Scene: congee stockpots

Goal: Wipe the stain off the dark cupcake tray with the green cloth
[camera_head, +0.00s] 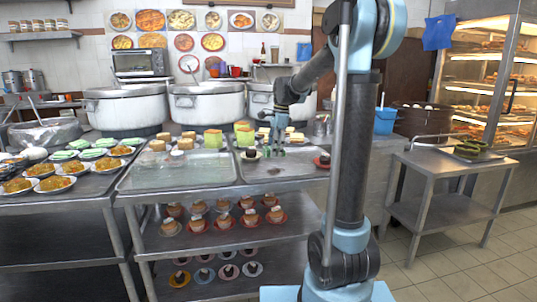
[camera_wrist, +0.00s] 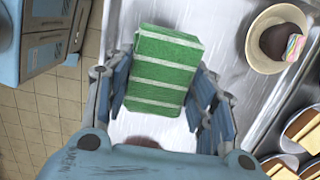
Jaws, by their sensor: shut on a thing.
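My gripper (camera_wrist: 165,95) is shut on the green cloth (camera_wrist: 168,72), a thick block with pale stripes. In the head view my gripper (camera_head: 277,148) is over the right-hand metal tray (camera_head: 285,170), and the cloth is hard to make out there. In the wrist view the shiny tray surface (camera_wrist: 225,25) lies beneath the cloth; I cannot tell whether they touch. A dark cupcake (camera_wrist: 283,42) sits on a cream saucer (camera_wrist: 263,62) to the right. A brownish patch (camera_wrist: 140,147) shows near my gripper's base, partly hidden; I cannot tell whether it is the stain.
Another dark cupcake (camera_head: 323,159) on a red saucer stands at the tray's right. Cakes stand along the back, before large stockpots (camera_head: 207,104). An emptier glossy tray (camera_head: 175,174) lies left. A side cart (camera_head: 455,165) stands right, with floor between.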

